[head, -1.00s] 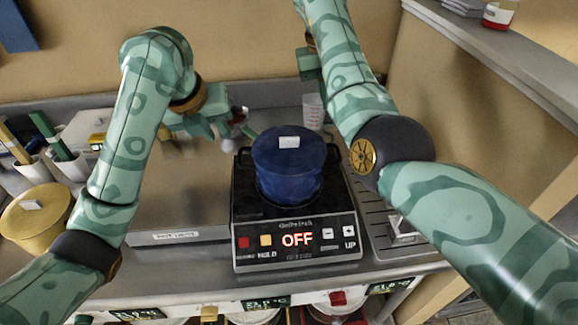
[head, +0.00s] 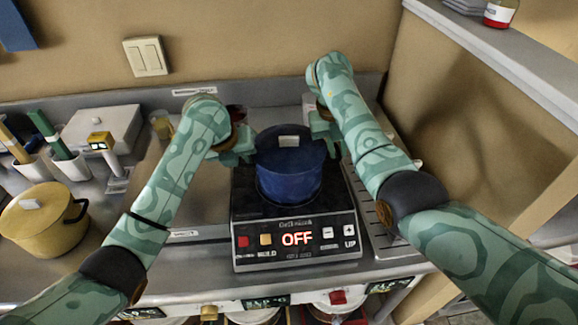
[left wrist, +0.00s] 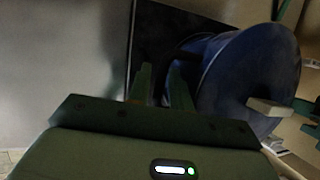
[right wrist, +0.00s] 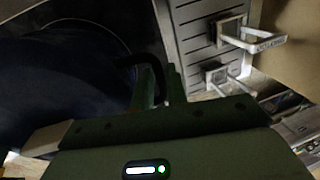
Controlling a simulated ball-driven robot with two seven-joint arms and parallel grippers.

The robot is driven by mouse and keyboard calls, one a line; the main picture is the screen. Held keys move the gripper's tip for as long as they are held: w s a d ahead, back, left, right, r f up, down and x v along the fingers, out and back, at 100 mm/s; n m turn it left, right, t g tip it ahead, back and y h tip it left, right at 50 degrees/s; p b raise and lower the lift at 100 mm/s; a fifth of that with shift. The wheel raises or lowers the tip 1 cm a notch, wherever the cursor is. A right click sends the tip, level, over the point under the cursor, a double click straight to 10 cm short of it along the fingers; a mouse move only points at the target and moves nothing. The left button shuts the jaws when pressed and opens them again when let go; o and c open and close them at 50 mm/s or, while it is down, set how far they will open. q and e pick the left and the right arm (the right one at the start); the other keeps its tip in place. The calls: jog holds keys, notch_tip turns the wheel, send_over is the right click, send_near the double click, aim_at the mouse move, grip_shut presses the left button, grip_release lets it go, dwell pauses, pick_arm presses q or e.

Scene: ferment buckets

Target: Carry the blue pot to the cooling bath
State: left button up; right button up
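The blue pot (head: 289,178) stands upright, lid on, on the black hot plate (head: 296,225), whose display reads OFF. My left gripper (head: 252,152) is at the pot's left side. In the left wrist view its two fingers (left wrist: 162,88) are apart, beside the blue pot (left wrist: 245,75), with nothing clearly between them. My right gripper (head: 331,148) is at the pot's right side. In the right wrist view its fingers (right wrist: 161,88) are apart, with the pot's dark handle (right wrist: 150,64) reaching between them; contact is unclear. I cannot identify the cooling bath with certainty.
A yellow pot (head: 42,220) stands at the far left, near cups with coloured handles (head: 62,150) and a pale box (head: 103,128). A slotted metal drainer (head: 378,225) lies right of the hot plate. A shelf (head: 490,60) and wall bound the right side.

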pick_arm(q)
jog(key=shift+w+d+f, duration=0.1)
jog(key=shift+w+f, duration=0.2)
jog(key=shift+f, duration=0.35)
jog(key=shift+c, duration=0.3)
grip_shut()
jog(key=shift+r, duration=0.1)
dwell(0.8)
